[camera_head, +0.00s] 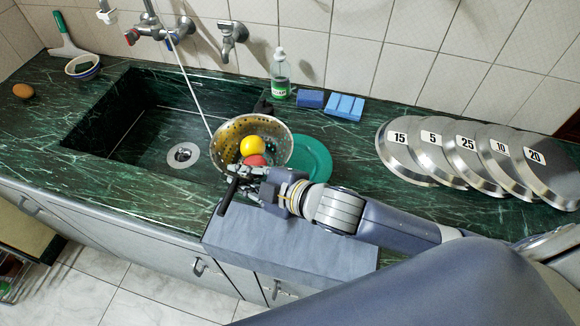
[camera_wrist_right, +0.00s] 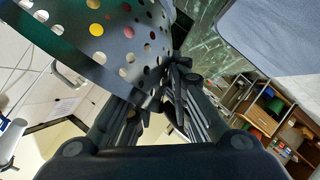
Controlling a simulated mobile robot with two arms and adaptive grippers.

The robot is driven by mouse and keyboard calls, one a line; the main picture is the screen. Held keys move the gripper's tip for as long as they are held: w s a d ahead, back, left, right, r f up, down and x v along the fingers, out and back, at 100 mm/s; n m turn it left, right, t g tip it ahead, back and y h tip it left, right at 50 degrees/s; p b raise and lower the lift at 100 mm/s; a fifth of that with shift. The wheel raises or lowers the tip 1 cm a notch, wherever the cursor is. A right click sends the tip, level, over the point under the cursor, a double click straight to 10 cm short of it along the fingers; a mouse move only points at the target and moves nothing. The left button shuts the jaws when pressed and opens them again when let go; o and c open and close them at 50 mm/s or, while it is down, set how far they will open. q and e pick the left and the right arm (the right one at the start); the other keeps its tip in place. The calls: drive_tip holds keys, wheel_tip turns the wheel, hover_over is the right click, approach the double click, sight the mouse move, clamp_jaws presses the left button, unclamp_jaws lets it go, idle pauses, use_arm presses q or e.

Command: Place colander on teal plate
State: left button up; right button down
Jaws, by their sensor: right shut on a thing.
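The metal colander (camera_head: 228,137), full of round holes, is at the right end of the sink, with a yellow item (camera_head: 254,145) and a red item (camera_head: 255,160) in it. Its holed wall (camera_wrist_right: 110,38) fills the upper left of the right wrist view. My right gripper (camera_head: 247,176) is shut on the colander's near rim; its fingers (camera_wrist_right: 168,95) meet at the rim in the wrist view. The teal plate (camera_head: 318,158) lies on the counter just right of the colander, which partly hides it. Whether they touch is unclear. My left gripper is not in view.
Left of the colander is the sink basin (camera_head: 130,118). A soap bottle (camera_head: 280,76) and blue sponges (camera_head: 344,107) stand behind the plate. Several numbered metal lids (camera_head: 408,160) lie to the right.

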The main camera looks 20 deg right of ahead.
drive_tip(key=d, duration=0.3)
drive_tip(key=d+p, duration=0.1)
drive_tip(key=d, duration=0.5)
drive_tip(key=shift+w+d+f, duration=0.15)
drive_tip(key=shift+w+f, duration=0.1)
drive_tip(key=shift+f, duration=0.1)
drive_tip(key=shift+d, duration=0.35)
drive_tip(key=shift+d+f, duration=0.1)
drive_tip(key=shift+f, duration=0.15)
wheel_tip(320, 180, down, 3)
drive_tip(key=shift+p, duration=0.4)
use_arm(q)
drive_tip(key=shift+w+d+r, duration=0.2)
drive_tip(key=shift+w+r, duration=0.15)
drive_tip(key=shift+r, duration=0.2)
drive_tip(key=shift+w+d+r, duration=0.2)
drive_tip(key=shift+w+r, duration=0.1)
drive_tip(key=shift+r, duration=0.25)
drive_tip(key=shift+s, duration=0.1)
use_arm(e)
drive_tip(key=shift+f, duration=0.15)
drive_tip(key=c, duration=2)
unclamp_jaws()
drive_tip(key=shift+f, duration=0.2)
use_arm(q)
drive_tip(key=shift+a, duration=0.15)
use_arm(e)
drive_tip(key=o, duration=0.5)
drive_tip(key=shift+o, duration=0.2)
